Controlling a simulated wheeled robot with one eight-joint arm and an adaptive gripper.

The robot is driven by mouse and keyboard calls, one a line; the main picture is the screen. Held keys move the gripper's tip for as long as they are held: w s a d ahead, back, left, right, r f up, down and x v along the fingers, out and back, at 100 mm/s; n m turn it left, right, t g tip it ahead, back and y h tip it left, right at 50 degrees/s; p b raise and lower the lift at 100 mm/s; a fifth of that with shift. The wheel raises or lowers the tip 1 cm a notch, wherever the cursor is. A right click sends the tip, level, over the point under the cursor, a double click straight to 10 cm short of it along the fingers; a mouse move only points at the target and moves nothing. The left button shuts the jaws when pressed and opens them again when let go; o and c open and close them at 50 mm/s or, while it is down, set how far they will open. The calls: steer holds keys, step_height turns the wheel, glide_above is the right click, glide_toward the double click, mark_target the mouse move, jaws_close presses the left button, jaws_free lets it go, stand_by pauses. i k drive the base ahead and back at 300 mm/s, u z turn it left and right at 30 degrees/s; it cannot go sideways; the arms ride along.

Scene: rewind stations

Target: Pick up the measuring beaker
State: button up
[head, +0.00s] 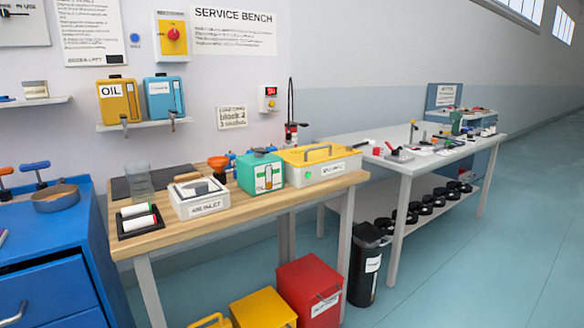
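The measuring beaker (139,182) looks like a clear, see-through cup. It stands upright near the left end of the wooden bench top (320,184), at the edge of a dark flat panel. A black tray with white rolls lies just in front of it. My gripper is not in the head view, so whether it is open or shut does not show.
A white box (199,199) stands right of the beaker, with an orange funnel-like cup (218,168) behind it. A green box (261,171) and a yellow-lidded case (318,165) stand farther right. A blue cabinet (55,260) is at left.

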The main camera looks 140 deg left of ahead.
mark_target(139, 176)
steer(key=u, duration=4.85)
steer(key=i, duration=1.25)
steer(key=z, duration=0.25)
